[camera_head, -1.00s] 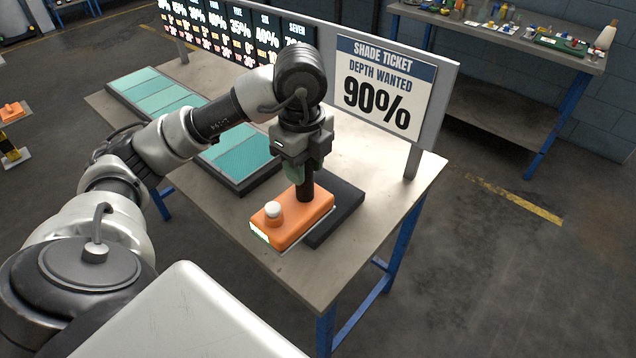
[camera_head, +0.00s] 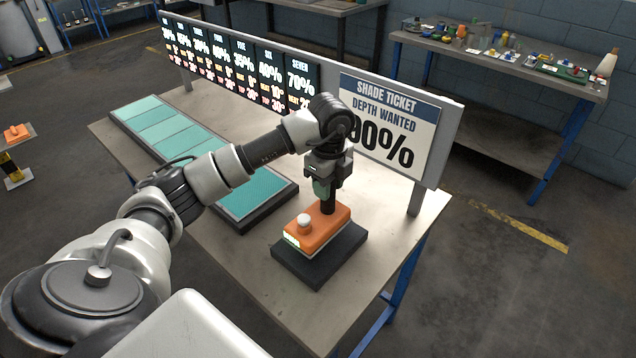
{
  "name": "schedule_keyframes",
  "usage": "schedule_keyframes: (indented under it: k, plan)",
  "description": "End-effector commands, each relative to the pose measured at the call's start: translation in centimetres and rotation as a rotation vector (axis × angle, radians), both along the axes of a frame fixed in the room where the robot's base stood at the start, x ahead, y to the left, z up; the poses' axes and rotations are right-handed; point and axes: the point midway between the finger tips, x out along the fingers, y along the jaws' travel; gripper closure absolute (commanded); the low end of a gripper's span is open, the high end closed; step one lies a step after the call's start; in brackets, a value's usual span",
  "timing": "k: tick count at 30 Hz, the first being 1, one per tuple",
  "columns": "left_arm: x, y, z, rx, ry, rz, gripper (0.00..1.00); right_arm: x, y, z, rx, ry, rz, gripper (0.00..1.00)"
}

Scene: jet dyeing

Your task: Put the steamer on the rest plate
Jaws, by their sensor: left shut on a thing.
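The orange steamer (camera_head: 320,228) has a white knob on top and a dark upright handle. My left gripper (camera_head: 325,190) is shut on that handle, pointing down from above. The steamer is over the dark rest plate (camera_head: 318,270) near the table's front right corner. Its body lies within the plate's outline in this view, with the plate's dark rim showing in front and at the right. Whether its underside touches the plate is hard to tell. My right gripper is not in view.
A tray of teal swatches (camera_head: 262,212) lies left of the plate. A board with a shade ticket (camera_head: 388,115) reading 90% and a row of numbered displays (camera_head: 240,70) stands along the table's back. Bare tabletop (camera_head: 225,250) shows in front. A cluttered bench (camera_head: 480,50) stands behind.

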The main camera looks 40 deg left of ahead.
Motion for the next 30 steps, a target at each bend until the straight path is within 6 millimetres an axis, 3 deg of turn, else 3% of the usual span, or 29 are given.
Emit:
schedule_keyframes:
  k: [7, 16, 28, 29, 30]
  plan:
    - [1.2, 0.1, -0.8, 0.000, -0.003, 0.000, 1.00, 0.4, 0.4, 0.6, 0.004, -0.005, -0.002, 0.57]
    - [1.1, 0.2, -4.1, 0.000, -0.003, 0.000, 1.00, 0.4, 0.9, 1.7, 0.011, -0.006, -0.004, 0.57]
    - [1.1, 0.2, -4.7, 0.000, -0.005, 0.000, 1.00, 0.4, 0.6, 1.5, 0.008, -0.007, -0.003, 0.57]
    - [1.0, 0.2, -4.9, 0.001, 0.000, -0.001, 0.62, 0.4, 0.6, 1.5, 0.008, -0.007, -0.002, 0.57]
    - [1.0, 0.2, -4.8, 0.001, 0.000, -0.001, 0.55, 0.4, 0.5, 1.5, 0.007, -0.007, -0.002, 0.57]
